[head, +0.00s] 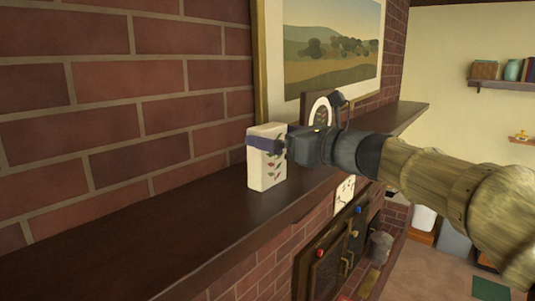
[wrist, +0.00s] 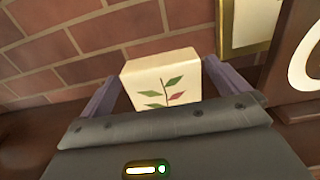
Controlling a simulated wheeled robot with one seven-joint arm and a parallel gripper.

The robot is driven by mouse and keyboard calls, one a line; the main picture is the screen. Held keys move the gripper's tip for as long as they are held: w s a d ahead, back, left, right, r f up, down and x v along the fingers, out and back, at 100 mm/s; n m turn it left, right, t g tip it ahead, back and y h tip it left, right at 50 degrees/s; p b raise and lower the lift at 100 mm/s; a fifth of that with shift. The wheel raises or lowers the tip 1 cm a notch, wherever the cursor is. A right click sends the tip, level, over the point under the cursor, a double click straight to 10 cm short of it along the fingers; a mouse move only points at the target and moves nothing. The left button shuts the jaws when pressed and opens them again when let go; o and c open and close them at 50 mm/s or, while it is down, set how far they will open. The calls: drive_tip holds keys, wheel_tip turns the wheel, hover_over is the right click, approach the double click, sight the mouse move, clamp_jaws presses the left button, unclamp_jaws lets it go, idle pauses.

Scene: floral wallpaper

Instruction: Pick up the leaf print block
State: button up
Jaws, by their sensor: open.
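The leaf print block (head: 266,172) is a cream upright block with green and red leaves. It stands on the dark wooden mantel shelf (head: 150,235). My gripper (head: 268,144) is at the upper part of the block, coming in from the right. In the wrist view the block (wrist: 162,82) sits between the two purple fingers of my gripper (wrist: 164,98), one on each side. The jaws are open, and I cannot tell whether either finger touches the block. The block's lower part is hidden in the wrist view.
A framed landscape picture (head: 332,45) leans on the brick wall behind the shelf. A dark object with a pale oval (head: 320,112) stands behind my gripper. The shelf left of the block is clear. A stove-like door (head: 325,262) is below.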

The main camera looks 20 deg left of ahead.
drive_tip(key=p+x, duration=0.2)
drive_tip(key=x, duration=0.2)
drive_tip(key=shift+w+a+p, duration=0.2)
drive_tip(key=shift+a+p, duration=0.1)
drive_tip(key=c, duration=1.1)
